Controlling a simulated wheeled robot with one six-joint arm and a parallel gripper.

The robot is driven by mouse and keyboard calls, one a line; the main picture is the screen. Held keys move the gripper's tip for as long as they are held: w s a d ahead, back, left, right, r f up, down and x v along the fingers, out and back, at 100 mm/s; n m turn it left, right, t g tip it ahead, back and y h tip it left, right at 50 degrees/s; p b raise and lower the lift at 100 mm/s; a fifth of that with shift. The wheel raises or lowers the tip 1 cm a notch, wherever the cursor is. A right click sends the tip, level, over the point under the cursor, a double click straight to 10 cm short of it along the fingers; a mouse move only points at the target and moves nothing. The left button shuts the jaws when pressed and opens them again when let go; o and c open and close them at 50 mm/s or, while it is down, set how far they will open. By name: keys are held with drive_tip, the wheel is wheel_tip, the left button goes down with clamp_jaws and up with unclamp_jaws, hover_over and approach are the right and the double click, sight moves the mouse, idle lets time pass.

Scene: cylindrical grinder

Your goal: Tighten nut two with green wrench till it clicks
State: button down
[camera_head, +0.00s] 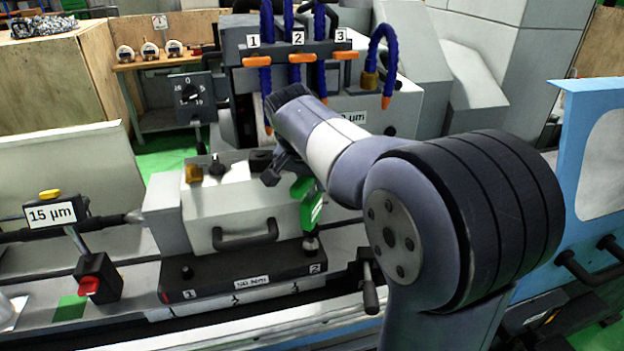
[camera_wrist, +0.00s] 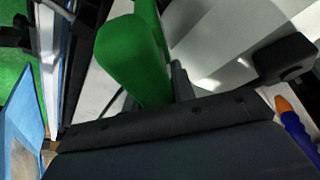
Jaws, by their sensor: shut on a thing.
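The green wrench (camera_head: 311,206) is in my gripper (camera_head: 288,176), in front of the white machine housing. My gripper is shut on it, and the arm partly hides the jaws. The wrench slants down, its lower end close to nut two (camera_head: 310,244), at the right end of the black bar by the label 2. I cannot tell whether the wrench is seated on the nut. The green wrench (camera_wrist: 132,58) also fills the upper left of the wrist view, where no nut can be made out.
The black bar (camera_head: 226,284) carries a 50 Nm label. A curved handle (camera_head: 245,236) sticks out just above it. A black lever (camera_head: 370,288) stands right of nut two. Blue hoses with orange valves (camera_head: 302,58) hang behind.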

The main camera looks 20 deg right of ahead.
drive_tip(key=shift+r+p, duration=1.75)
drive_tip(key=shift+r, duration=0.75)
